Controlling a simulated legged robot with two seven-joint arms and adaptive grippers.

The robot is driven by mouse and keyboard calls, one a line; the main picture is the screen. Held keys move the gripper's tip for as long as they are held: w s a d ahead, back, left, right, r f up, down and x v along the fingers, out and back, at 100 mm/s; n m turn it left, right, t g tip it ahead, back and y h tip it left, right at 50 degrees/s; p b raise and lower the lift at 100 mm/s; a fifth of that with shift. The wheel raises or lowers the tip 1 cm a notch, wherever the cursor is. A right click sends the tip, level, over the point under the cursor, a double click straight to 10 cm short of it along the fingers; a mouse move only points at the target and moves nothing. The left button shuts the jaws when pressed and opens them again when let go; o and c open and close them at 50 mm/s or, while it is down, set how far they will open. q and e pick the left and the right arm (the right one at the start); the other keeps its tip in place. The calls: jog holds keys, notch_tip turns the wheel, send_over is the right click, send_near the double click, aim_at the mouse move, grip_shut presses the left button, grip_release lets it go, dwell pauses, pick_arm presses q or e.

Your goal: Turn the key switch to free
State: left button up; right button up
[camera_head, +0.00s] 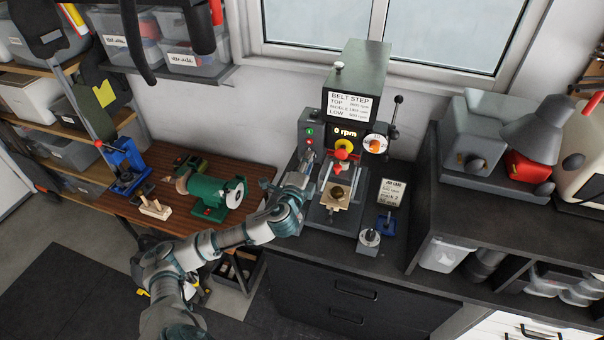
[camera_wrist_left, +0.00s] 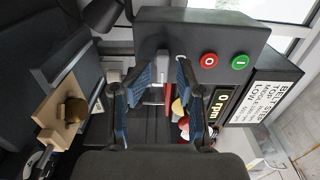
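The drill press has a grey control box (camera_head: 311,128) with a green and a red button; it also shows in the left wrist view (camera_wrist_left: 196,38). A small silvery part, seemingly the key switch (camera_wrist_left: 163,62), is on that box, between my left fingertips in the wrist view; its turn position is too small to read. My left gripper (camera_head: 307,164) is in front of the lower part of the box and covers it in the head view. In the wrist view its two blue-grey fingers (camera_wrist_left: 162,80) stand apart, around the silvery part, with no clear contact. My right gripper is not in view.
A green bench grinder (camera_head: 212,190) is on the wooden bench to the left.

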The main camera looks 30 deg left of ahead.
pick_arm(q)
jog(key=v, duration=1.1)
jog(key=shift+a+f, duration=0.1)
jog(key=shift+f, duration=0.05)
